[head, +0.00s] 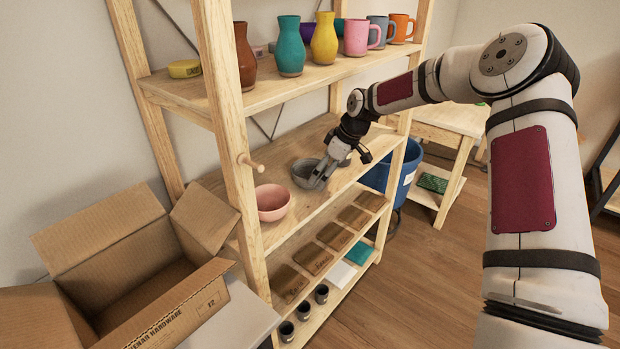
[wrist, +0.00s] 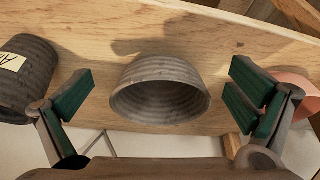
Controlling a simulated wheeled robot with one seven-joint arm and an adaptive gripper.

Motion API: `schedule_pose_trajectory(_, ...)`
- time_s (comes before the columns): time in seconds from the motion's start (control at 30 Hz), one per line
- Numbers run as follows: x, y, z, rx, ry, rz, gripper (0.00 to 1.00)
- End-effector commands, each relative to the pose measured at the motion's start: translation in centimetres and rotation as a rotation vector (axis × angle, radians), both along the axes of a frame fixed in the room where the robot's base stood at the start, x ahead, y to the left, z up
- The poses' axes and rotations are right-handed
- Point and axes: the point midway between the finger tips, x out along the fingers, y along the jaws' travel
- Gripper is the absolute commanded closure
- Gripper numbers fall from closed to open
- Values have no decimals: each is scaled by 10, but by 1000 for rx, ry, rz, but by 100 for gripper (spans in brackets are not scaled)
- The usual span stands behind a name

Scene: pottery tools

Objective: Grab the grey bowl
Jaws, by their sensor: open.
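The grey bowl (head: 301,174) stands on the middle wooden shelf, behind the pink bowl. In the wrist view the grey bowl (wrist: 160,78) is ribbed and lies centred between my two green-padded fingers. My gripper (head: 325,173) is at the right side of the bowl in the head view, with one finger overlapping the bowl's right edge. My gripper (wrist: 160,98) is open and empty, with a visible gap on both sides of the bowl. The head view does not clearly show whether a finger touches it.
The pink bowl (head: 272,203) stands nearer on the same shelf. A grey labelled container (wrist: 28,72) is close to the left finger in the wrist view. The upper shelf (head: 262,91) holds vases and mugs above. An open cardboard box (head: 130,270) stands left.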

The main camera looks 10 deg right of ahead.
Motion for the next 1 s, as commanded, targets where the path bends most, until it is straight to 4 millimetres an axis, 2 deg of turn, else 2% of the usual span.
schedule_pose_trajectory(0.17, 9, 10, 0, 0, 0, 1, 0)
schedule_pose_trajectory(0.43, 36, 39, -1, -1, 1, 2, 0)
schedule_pose_trajectory(0.53, 37, 40, -9, 0, 2, -1, 0)
schedule_pose_trajectory(0.8, 38, 40, -11, 0, 0, -1, 0)
schedule_pose_trajectory(0.9, 38, 40, -11, 0, 0, -1, 23)
schedule_pose_trajectory(1.0, 38, 40, -11, -1, 0, -1, 41)
